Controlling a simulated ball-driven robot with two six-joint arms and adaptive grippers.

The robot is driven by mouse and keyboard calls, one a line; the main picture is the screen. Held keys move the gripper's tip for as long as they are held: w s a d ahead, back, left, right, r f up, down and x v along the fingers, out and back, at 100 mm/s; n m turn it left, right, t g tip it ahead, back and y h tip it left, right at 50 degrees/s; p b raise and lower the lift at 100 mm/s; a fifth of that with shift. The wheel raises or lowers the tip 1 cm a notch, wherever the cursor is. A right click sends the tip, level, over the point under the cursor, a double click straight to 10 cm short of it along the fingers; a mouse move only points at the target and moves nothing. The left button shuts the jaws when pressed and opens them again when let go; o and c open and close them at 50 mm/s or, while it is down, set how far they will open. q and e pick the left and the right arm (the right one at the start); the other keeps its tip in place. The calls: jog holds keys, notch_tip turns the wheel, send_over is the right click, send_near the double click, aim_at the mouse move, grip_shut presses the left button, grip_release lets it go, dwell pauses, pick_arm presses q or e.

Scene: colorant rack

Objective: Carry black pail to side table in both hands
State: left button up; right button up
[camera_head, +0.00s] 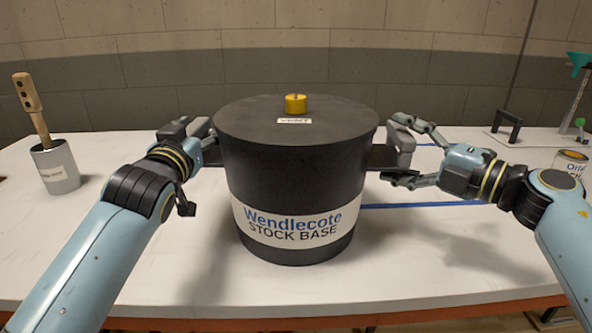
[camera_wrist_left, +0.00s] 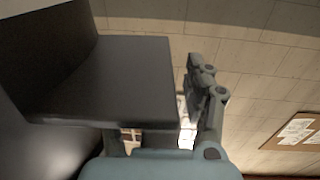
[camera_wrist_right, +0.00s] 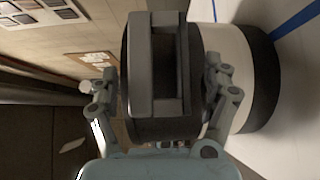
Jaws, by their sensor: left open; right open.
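The black pail (camera_head: 296,175) stands upright on the white table in the middle of the head view, with a yellow vent cap (camera_head: 295,103) on its lid and a "Wendlecote STOCK BASE" label. A grey handle juts from each side. My left gripper (camera_head: 194,150) is open at the left handle; in the left wrist view the dark handle block (camera_wrist_left: 120,85) fills the space beside a finger (camera_wrist_left: 205,95). My right gripper (camera_head: 408,150) is open, its fingers on either side of the right handle (camera_head: 402,142), also seen in the right wrist view (camera_wrist_right: 142,65). I cannot tell whether fingers touch either handle.
A grey cup (camera_head: 56,168) with a wooden-handled tool stands at the left. A small can (camera_head: 570,163), a dark bracket (camera_head: 507,126) and a green stand with a funnel (camera_head: 578,95) are at the right. Blue lines mark the white table (camera_head: 440,260) right of the pail.

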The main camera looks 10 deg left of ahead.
aim_at(404, 132)
pick_arm(q)
jog(key=c, duration=1)
pick_arm(e)
jog(key=c, duration=1)
pick_arm(q)
grip_shut()
pick_arm(e)
grip_shut()
